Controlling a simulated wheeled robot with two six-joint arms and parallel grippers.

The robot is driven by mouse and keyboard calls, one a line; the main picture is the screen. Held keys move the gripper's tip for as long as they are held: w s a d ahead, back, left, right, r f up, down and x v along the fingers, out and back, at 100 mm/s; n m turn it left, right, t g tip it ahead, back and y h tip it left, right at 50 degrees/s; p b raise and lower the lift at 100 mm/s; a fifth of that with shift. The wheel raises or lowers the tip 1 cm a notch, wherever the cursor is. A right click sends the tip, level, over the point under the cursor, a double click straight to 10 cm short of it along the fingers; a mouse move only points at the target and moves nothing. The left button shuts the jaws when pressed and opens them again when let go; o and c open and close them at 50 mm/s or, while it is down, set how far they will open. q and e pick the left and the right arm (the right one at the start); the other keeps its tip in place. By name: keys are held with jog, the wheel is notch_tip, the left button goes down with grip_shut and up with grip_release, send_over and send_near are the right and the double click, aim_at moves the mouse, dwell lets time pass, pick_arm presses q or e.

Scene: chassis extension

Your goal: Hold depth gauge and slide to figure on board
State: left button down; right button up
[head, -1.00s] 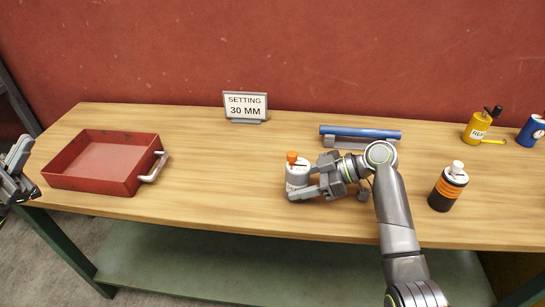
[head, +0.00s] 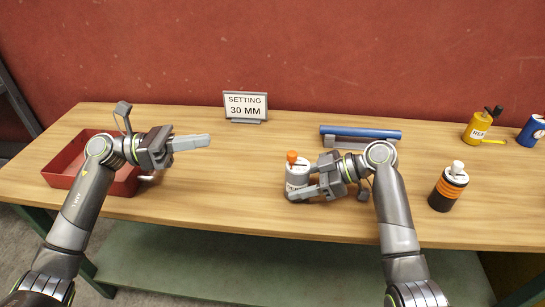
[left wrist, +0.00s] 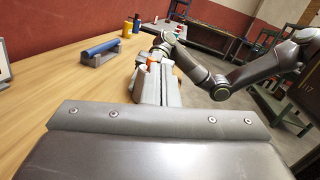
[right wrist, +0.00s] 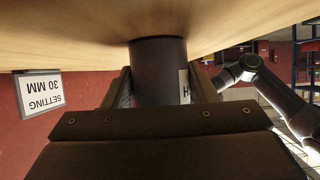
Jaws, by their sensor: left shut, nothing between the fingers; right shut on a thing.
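The depth gauge (head: 297,174) is a pale upright cylinder with an orange top, standing on the table. In the right wrist view its dark lower body (right wrist: 158,65) sits between the fingers, with part of a white label showing. My right gripper (head: 308,180) is shut on it from the right. My left gripper (head: 206,141) is shut and empty above the table, left of the gauge and clearly apart from it, fingers pointing right. The board (head: 245,107) reads "SETTING 30 MM" and stands at the back; it also shows upside down in the right wrist view (right wrist: 40,92).
A red tray (head: 62,165) lies partly behind my left arm. A blue rod on a grey stand (head: 360,133) is behind my right gripper. A black-orange bottle (head: 448,187), a yellow can (head: 477,127) and a blue can (head: 533,131) stand right. The table between the grippers is clear.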

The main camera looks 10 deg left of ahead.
pick_arm(q)
jog(key=m+y, duration=0.1)
jog(key=m, duration=0.1)
send_near(291, 159)
jog(key=x, duration=0.6)
jog(key=shift+w+t, duration=0.3)
jog(key=shift+w, duration=0.1)
jog(key=shift+d, duration=1.9)
jog(key=v, duration=1.4)
